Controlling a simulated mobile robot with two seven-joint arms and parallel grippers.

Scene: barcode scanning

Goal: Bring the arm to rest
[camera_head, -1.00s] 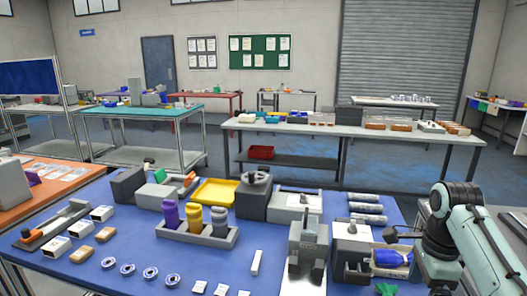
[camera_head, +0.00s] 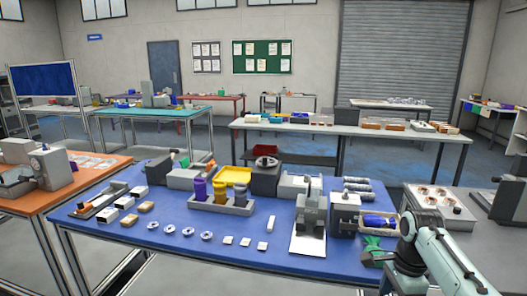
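One of my arms (camera_head: 435,250), pale grey-green with dark joints, comes in from the lower right in the head view. It reaches to the right end of the blue table (camera_head: 270,246). Its gripper is not clearly visible; the arm's own links cover that area. A small tray with a blue item (camera_head: 374,220) and a green item (camera_head: 372,243) lie just left of the arm. My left arm and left gripper are not in view.
The blue table carries a grey holder with bottles (camera_head: 221,205), a yellow tray (camera_head: 234,176), a grey upright device (camera_head: 309,215) and several small boxes. An orange table (camera_head: 62,194) stands left.

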